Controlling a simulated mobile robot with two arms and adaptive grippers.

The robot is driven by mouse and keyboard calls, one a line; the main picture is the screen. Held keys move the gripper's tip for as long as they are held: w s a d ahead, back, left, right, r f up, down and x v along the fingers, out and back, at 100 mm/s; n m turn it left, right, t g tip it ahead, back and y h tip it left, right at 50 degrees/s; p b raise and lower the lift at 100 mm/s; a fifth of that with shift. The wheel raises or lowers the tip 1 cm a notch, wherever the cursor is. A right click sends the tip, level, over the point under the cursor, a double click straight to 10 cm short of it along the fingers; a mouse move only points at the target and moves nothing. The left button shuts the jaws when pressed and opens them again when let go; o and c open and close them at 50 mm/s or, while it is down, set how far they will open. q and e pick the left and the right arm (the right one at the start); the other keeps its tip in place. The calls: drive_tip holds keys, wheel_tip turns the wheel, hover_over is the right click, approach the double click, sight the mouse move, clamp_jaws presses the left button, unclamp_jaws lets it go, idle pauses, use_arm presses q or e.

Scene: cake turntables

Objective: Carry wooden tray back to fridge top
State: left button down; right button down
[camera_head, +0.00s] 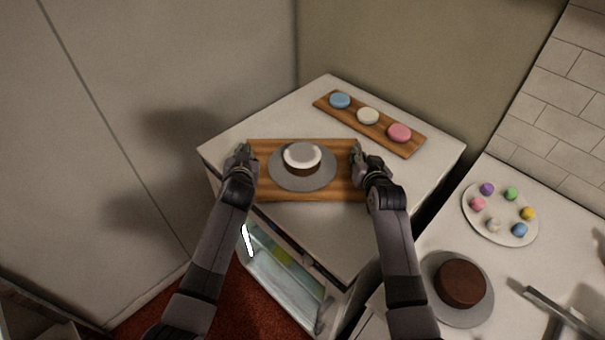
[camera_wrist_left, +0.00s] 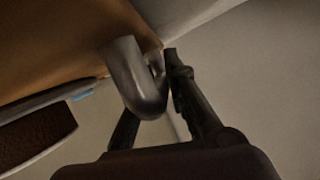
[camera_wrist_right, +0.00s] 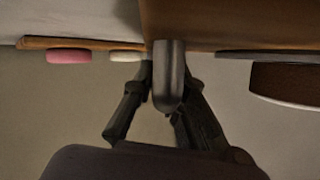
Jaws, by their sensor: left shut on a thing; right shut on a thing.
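The wooden tray (camera_head: 346,190) is over the white fridge top (camera_head: 310,225) and looks level. My left gripper (camera_head: 243,153) is shut on the tray's left metal handle, a grey loop (camera_wrist_left: 135,80) in the left wrist view. My right gripper (camera_head: 357,153) is shut on the right handle, which shows in the right wrist view (camera_wrist_right: 168,75). I cannot tell if the tray touches the fridge top.
A narrow wooden board (camera_head: 383,124) with blue, white and pink round pieces lies behind the tray, near the wall. To the right, a counter holds a plate (camera_head: 507,229) of several coloured balls and a brown cake (camera_head: 461,282) on a grey stand. The fridge top's front is bare.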

use_arm(q)
drive_tip(key=shift+f, duration=0.4)
use_arm(e)
drive_tip(key=shift+f, duration=0.3)
use_arm(q)
drive_tip(key=c, duration=1.9)
unclamp_jaws()
drive_tip(key=shift+s+r, duration=0.1)
drive_tip(key=shift+r, duration=0.1)
drive_tip(key=shift+c, duration=0.2)
use_arm(e)
drive_tip(key=c, duration=2)
unclamp_jaws()
drive_tip(key=shift+r, duration=0.15)
use_arm(q)
drive_tip(key=o, duration=0.3)
use_arm(e)
drive_tip(key=o, duration=0.4)
use_arm(q)
drive_tip(key=shift+o, duration=0.2)
